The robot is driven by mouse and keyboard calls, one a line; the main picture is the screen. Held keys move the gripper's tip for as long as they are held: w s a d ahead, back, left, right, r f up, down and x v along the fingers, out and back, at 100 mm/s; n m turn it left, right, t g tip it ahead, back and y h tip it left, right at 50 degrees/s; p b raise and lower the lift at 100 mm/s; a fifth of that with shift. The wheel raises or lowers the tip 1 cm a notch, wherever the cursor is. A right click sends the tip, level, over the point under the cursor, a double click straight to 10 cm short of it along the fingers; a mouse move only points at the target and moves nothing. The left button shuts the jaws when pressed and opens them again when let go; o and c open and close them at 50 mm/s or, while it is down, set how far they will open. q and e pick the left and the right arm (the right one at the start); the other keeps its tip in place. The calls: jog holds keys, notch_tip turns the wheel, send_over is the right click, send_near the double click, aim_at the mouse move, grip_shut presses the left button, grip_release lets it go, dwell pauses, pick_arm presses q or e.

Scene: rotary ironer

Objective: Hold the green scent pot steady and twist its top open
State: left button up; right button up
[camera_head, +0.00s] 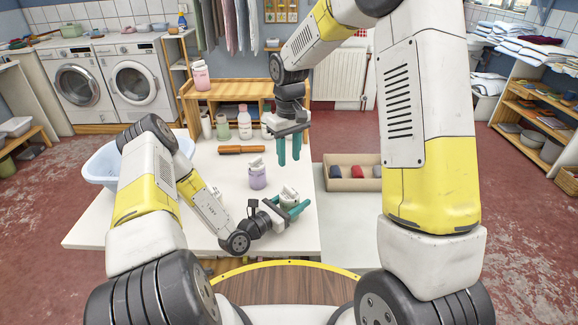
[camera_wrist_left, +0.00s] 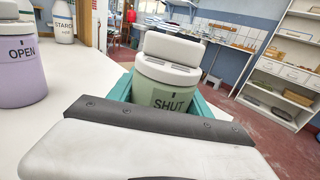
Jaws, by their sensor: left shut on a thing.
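The green scent pot (camera_wrist_left: 150,93) has a white top (camera_wrist_left: 170,62) with a block-like grip and a label reading SHUT. My left gripper (camera_head: 289,212) is shut around its body, low over the table's right side; the white top (camera_head: 288,194) stands clear above the teal fingers. The pot looks upright. In the left wrist view part of its lower body is hidden by the gripper. My right gripper (camera_head: 289,160) is open and empty, with its fingers pointing down, above and behind the green pot and apart from it.
A lilac pot (camera_head: 258,180) labelled OPEN (camera_wrist_left: 20,78) stands left of the green pot on the white table (camera_head: 200,170). Behind are a wooden-handled tool (camera_head: 243,150) and a starch bottle (camera_head: 244,122). A basin (camera_head: 98,168) is left, a shallow box (camera_head: 352,184) right.

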dwell(0.4)
pick_arm(q)
jog(key=o, duration=1.6)
jog(key=shift+a, duration=0.1)
